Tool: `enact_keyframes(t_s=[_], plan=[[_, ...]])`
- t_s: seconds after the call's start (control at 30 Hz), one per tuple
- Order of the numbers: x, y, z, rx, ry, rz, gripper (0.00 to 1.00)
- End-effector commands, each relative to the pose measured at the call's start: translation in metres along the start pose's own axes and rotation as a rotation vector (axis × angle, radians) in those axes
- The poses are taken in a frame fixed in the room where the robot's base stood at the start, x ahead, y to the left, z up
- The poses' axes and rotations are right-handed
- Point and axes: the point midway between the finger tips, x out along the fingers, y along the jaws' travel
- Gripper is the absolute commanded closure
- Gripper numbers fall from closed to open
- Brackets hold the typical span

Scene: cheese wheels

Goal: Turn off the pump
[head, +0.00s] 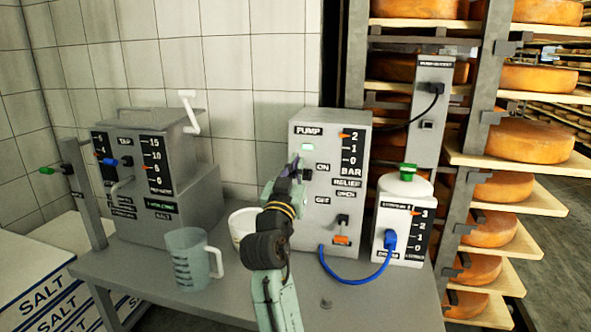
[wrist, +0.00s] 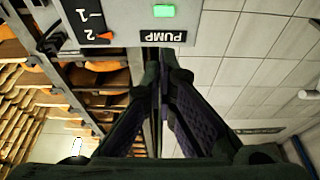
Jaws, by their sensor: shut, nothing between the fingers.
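The pump (head: 345,185) is a grey box on the bench with a PUMP label, a lit green lamp (head: 307,147) and a scale whose orange marker is near 2. ON and OFF labels sit on its left front, with a small dark part (head: 307,174) beside my fingertips; I cannot tell the switch position. My gripper (head: 295,166) is shut and empty at the left front of the pump, below the lamp. In the wrist view the scene is upside down: the shut fingertips (wrist: 163,62) show close to the PUMP label, and the lamp (wrist: 164,11) glows green.
A white canister (head: 403,215) with a blue hose stands right of the pump. A measuring jug (head: 188,258) and a white tub (head: 242,226) stand left of it. A grey tap unit (head: 165,190) is farther left. Cheese shelves (head: 520,190) fill the right side.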

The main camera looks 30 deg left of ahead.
Motion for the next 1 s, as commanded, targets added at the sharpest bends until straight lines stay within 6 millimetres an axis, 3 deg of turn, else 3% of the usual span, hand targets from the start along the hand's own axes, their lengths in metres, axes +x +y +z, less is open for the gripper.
enact_keyframes(t_s=[0.1, 0.3, 0.4, 0.53, 1.0], plan=[[0.029, 0.000, -0.005, -0.002, 0.000, 0.001, 1.00], [0.066, 0.000, 0.000, 0.000, -0.003, 0.000, 1.00], [0.056, 0.000, 0.020, 0.000, -0.005, -0.002, 1.00], [0.052, 0.000, 0.031, 0.000, -0.002, -0.002, 1.00], [0.049, 0.000, 0.038, 0.001, 0.001, -0.002, 1.00]])
